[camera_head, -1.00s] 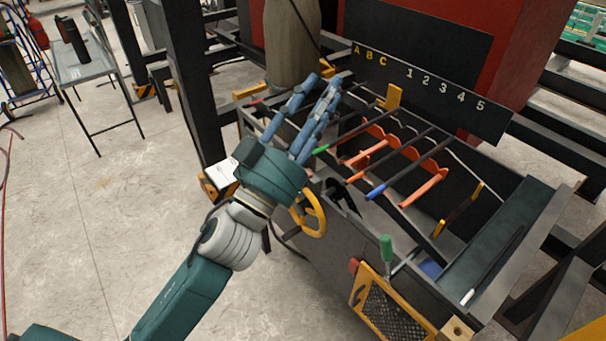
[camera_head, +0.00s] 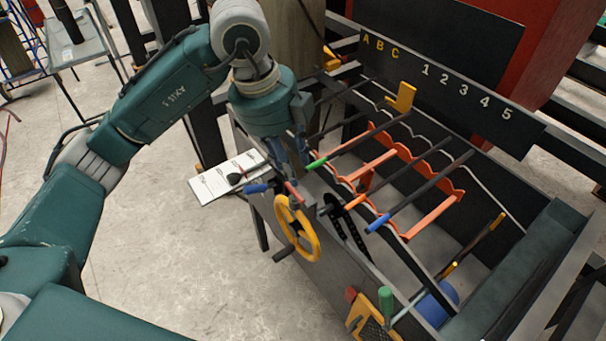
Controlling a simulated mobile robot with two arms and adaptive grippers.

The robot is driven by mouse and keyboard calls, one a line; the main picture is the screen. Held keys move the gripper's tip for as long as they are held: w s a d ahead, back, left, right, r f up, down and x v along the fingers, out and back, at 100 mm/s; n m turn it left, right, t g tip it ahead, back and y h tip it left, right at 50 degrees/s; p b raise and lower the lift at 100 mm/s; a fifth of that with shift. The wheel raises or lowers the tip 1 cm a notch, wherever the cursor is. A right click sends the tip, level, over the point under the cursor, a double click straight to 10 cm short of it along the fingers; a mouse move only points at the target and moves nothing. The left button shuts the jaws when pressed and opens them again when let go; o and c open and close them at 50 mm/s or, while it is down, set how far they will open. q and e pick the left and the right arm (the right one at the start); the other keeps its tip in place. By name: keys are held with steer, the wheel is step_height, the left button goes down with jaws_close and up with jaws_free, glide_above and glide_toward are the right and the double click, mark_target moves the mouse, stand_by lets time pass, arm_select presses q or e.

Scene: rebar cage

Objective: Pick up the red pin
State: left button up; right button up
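A small red piece (camera_head: 293,192), which may be the end of the red pin, shows just below the fingertips of my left gripper (camera_head: 290,160). I cannot tell whether the fingers touch it. The gripper hangs with its blue fingers pointing down at the near left edge of the rebar rack, left of the green-tipped rod (camera_head: 318,163). Its hand and fingers hide part of the rack's left end. How far apart the fingers are is unclear. My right gripper is not in view.
A yellow handwheel (camera_head: 297,229) stands just below the gripper. A blue handle (camera_head: 257,188) and white papers (camera_head: 225,178) lie to its left. A blue-tipped rod (camera_head: 378,224) and orange notched supports (camera_head: 435,215) are to the right. A lettered black board (camera_head: 450,93) stands behind.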

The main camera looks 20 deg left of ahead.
arm_select(q)
steer(key=a, duration=0.1)
steer(key=p, duration=0.2)
glide_above(294, 192)
steer(key=shift+y, duration=0.3)
steer(key=f, duration=0.3)
steer(key=s+f, duration=0.1)
steer(key=f, duration=0.1)
steer(key=shift+a+f, duration=0.1)
steer(key=shift+a, duration=0.25)
steer(key=f, duration=0.1)
steer(key=f+p, duration=0.1)
steer(key=f, duration=0.1)
steer(key=shift+w+d+f+p, duration=0.2)
steer(key=shift+w+p, duration=0.1)
steer(key=shift+p, duration=0.05)
steer(key=shift+f, duration=0.35)
steer(key=shift+w+f, duration=0.15)
steer(key=shift+f, duration=0.05)
jaws_close()
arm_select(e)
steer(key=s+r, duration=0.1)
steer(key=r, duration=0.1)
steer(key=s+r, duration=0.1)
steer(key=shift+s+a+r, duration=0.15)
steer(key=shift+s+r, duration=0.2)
